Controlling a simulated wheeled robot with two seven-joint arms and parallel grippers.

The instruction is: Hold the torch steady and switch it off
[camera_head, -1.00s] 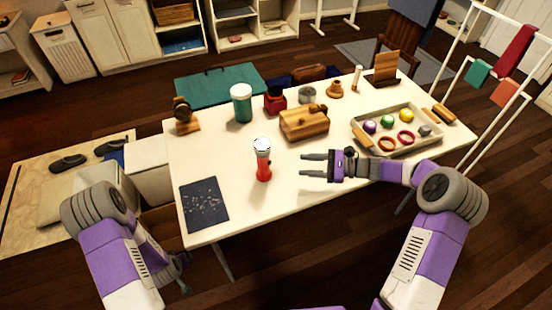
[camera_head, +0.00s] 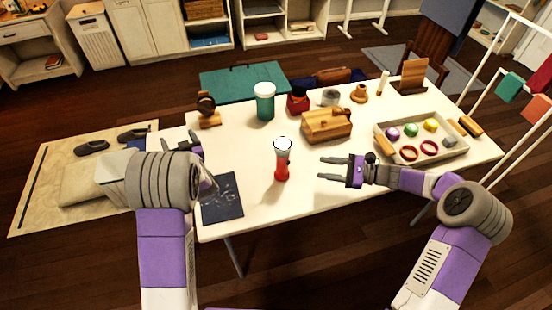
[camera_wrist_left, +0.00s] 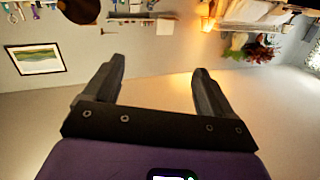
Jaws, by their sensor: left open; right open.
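A red torch (camera_head: 282,170) with a white, lit head stands upright on the white table (camera_head: 250,205), near its front middle. My right gripper (camera_head: 322,168) is open and empty, its fingers pointing left toward the torch with a gap between them. My left gripper (camera_head: 182,140) is at the table's left edge, partly hidden behind its own wrist. In the left wrist view my left gripper (camera_wrist_left: 158,85) is open with nothing between its fingers. That view faces a wall and shows no torch. The torch's switch is too small to make out.
A dark blue mat (camera_head: 222,198) lies at the table's front left. A wooden box (camera_head: 326,126), a green jar (camera_head: 264,102) and a red object (camera_head: 298,100) stand behind the torch. A tray (camera_head: 464,154) of small items is at the right. The table around the torch is clear.

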